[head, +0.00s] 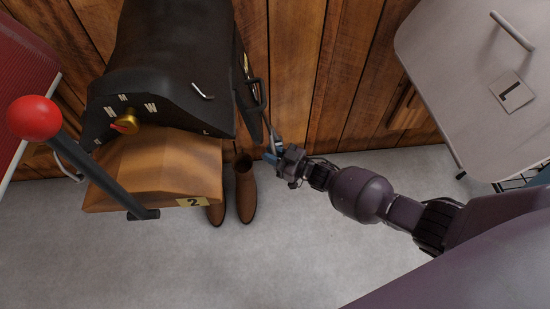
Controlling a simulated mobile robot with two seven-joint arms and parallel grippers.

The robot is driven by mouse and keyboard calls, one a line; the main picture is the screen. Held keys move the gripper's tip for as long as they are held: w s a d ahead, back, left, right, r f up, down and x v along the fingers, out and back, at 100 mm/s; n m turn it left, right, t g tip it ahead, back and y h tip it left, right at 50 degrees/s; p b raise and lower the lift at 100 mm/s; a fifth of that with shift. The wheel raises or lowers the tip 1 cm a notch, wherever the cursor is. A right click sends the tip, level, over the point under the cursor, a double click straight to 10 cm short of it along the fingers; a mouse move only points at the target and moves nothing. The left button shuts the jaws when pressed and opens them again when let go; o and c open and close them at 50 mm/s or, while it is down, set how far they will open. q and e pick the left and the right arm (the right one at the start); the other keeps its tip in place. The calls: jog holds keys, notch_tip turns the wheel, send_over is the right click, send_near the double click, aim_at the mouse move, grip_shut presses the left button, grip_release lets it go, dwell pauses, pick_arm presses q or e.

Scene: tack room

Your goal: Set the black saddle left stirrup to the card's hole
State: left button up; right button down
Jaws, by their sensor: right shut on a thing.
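The black saddle (170,60) sits on a wooden rack (160,165) marked with a yellow "2" tag. A black strap with metal parts (256,95) hangs down the saddle's right side. My right gripper (273,154) is at the strap's lower end, shut on what looks like this strap. The jaws are small here, and the strap's holes and the stirrup cannot be made out. A card (511,93) with a black "L"-shaped mark lies on the pale grey surface at the upper right. My left gripper is out of view.
Brown boots (246,190) stand on the floor below the saddle, just left of my right gripper. A lever with a red ball (35,118) rises at the left, near a red-topped surface (22,65). A brass knob (125,124) is on the saddle's front. Grey floor in front is clear.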

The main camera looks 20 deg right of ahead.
jog(key=shift+f, duration=0.1)
jog(key=c, duration=1.2)
grip_release()
jog(key=shift+d, duration=0.1)
jog(key=shift+s+d, duration=0.2)
jog(key=shift+s, duration=0.05)
pick_arm(q)
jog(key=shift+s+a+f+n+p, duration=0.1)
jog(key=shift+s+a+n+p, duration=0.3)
jog(key=shift+p, duration=0.45)
pick_arm(e)
jog(key=v, duration=1)
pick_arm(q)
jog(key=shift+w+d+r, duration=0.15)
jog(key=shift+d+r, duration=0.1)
pick_arm(e)
jog(key=shift+s+d, duration=0.1)
